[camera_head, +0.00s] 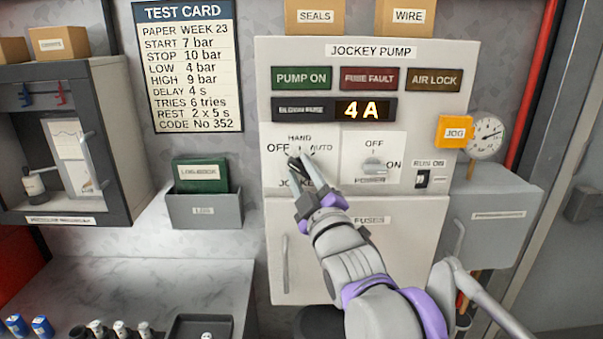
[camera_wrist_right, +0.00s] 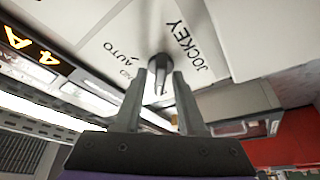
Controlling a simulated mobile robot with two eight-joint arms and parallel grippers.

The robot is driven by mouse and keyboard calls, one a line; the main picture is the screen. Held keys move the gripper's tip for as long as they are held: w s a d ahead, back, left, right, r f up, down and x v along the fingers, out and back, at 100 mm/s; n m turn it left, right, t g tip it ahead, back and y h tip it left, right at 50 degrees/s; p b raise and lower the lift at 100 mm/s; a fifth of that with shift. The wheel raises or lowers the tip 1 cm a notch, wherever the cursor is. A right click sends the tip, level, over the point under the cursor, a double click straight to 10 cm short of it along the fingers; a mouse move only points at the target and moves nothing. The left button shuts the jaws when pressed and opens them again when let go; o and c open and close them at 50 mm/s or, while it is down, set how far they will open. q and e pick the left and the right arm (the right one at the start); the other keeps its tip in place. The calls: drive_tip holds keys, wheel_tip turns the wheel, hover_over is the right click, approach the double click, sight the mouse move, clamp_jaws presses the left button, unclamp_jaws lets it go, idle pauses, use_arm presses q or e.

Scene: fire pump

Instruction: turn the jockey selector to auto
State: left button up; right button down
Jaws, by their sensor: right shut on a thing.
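The jockey selector (camera_head: 301,155) is a small knob on a white plate of the jockey pump panel (camera_head: 360,48), with OFF at its left, HAND above and AUTO at its right. My right gripper (camera_head: 297,166) reaches up to it from below right and is shut on the knob. In the right wrist view the round selector base (camera_wrist_right: 160,61) shows between the fingertips of the right gripper (camera_wrist_right: 160,82), with the AUTO and JOCKEY lettering beside it. The fingers partly hide the knob, and I cannot tell surely which mark it points to. My left gripper is not in view.
A second selector (camera_head: 374,166) with OFF and ON marks sits just right. Beyond it are a run-on switch (camera_head: 422,180), an orange jog box (camera_head: 454,132) and a gauge (camera_head: 487,137). A logbook holder (camera_head: 205,210) is at the left, above a counter (camera_head: 215,275).

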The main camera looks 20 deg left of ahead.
drive_tip(key=m+t+p, duration=0.1)
drive_tip(key=m, duration=0.1)
drive_tip(key=m+t+h+p, duration=0.1)
drive_tip(key=m+p, duration=0.1)
drive_tip(key=shift+a+m, duration=0.1)
drive_tip(key=shift+m, duration=0.3)
drive_tip(key=m+t+h, duration=0.1)
drive_tip(key=m, duration=0.1)
drive_tip(key=m+h+p, duration=0.1)
drive_tip(key=m, duration=0.2)
drive_tip(key=shift+t+h, duration=0.3)
drive_tip(key=shift+t, duration=0.1)
drive_tip(key=m+h+p, duration=0.1)
drive_tip(key=m+h, duration=0.1)
drive_tip(key=m, duration=0.3)
drive_tip(key=m+t+h+p, duration=0.1)
drive_tip(key=m+h, duration=0.2)
drive_tip(key=m, duration=0.1)
drive_tip(key=shift+a+m, duration=0.1)
drive_tip(key=shift+m, duration=0.3)
drive_tip(key=m+h, duration=0.1)
drive_tip(key=m, duration=0.3)
drive_tip(key=m+g+h+p, duration=0.1)
drive_tip(key=m+h, duration=0.1)
drive_tip(key=m, duration=0.2)
drive_tip(key=shift+p, duration=0.3)
drive_tip(key=shift+h, duration=0.4)
drive_tip(key=c, duration=0.9)
unclamp_jaws()
